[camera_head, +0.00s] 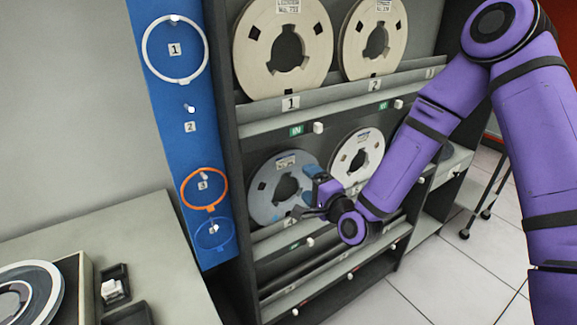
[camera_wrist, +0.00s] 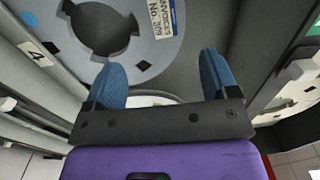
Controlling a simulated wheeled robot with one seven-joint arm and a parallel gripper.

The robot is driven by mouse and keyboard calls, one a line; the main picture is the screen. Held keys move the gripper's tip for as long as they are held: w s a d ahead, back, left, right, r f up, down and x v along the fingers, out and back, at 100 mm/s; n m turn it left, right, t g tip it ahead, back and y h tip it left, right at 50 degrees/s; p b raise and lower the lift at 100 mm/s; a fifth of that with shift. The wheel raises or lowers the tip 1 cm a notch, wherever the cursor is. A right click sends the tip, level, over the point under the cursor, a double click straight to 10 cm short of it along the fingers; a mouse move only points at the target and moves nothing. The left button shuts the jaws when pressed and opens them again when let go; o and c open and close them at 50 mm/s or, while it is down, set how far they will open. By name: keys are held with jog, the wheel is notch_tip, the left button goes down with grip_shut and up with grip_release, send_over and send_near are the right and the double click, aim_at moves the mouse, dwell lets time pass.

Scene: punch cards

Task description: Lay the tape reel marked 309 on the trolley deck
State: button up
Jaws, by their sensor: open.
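A grey-blue tape reel (camera_head: 263,190) stands upright in the lower rack at the slot marked 4. Its label in the head view is too small to read. My gripper (camera_head: 309,199) is in front of the reel's right side. In the wrist view my gripper (camera_wrist: 162,78) has its two blue fingers spread with nothing between them. Thin dark legs on casters (camera_head: 476,205) stand at the right; no trolley deck is clearly visible above them.
A cream reel (camera_head: 357,158) stands to the right on the same shelf, with a darker reel partly hidden behind my arm. Two cream reels (camera_head: 283,48) stand on the upper shelf. A blue board (camera_head: 190,145) with rings is left. Tiled floor (camera_head: 430,275) is clear.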

aim_at(285, 163)
jog(key=shift+x, duration=4.5)
grip_shut()
grip_release()
jog(key=shift+s+d, duration=0.1)
